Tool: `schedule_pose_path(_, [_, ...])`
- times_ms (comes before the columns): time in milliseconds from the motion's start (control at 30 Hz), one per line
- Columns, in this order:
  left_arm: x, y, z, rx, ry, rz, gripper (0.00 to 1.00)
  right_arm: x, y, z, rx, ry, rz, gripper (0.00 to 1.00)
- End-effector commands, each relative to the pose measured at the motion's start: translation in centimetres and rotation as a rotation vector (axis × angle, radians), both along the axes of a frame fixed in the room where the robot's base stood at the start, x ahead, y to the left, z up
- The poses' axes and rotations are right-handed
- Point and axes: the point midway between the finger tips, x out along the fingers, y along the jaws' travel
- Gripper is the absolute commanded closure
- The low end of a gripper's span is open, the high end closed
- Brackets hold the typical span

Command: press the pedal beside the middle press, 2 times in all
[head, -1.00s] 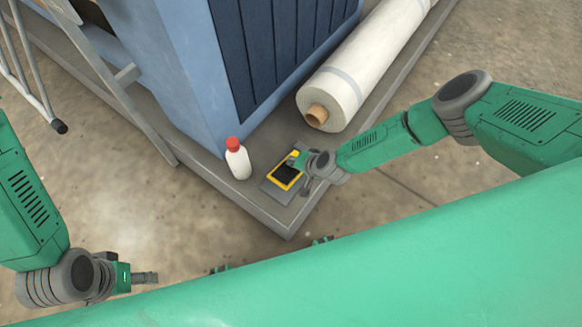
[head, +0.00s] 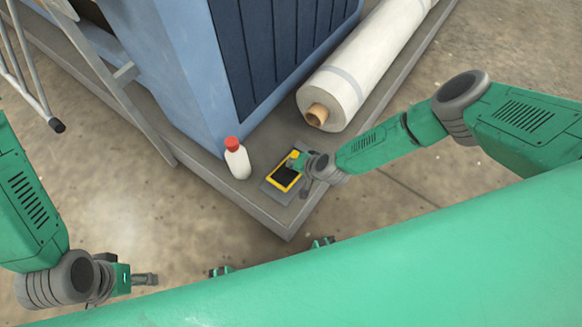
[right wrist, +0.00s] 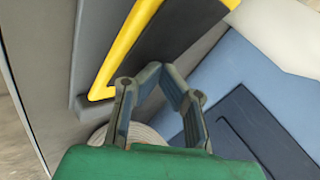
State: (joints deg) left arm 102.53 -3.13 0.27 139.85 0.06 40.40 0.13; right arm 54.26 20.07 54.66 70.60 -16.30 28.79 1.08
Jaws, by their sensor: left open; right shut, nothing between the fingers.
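The pedal (head: 285,179), a black plate in a yellow frame on a grey base, lies on the platform corner near the blue press (head: 188,75). My right gripper (head: 295,162) is at the pedal's far right end, its fingers shut and empty. In the right wrist view the shut fingertips (right wrist: 165,72) overlap the pedal's black plate (right wrist: 178,38), beside its yellow frame (right wrist: 113,57). Whether they touch the plate I cannot tell. My left gripper (head: 145,279) is open and empty at the lower left, over the floor, far from the pedal.
A white bottle with a red cap (head: 237,160) stands left of the pedal. A large white roll (head: 350,75) lies behind it on the platform (head: 288,222). A grey ladder-like frame (head: 28,65) stands at the upper left. The floor in front is bare.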

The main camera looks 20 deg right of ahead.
Motion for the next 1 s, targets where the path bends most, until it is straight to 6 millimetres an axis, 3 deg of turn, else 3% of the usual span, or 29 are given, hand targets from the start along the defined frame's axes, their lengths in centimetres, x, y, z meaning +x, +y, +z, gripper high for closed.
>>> schedule_pose_path(1000, [0.0, 0.0, -1.3, 0.000, 0.000, 0.000, 0.44, -0.4, 0.4, -1.3, 0.002, 0.003, 0.002, 1.00])
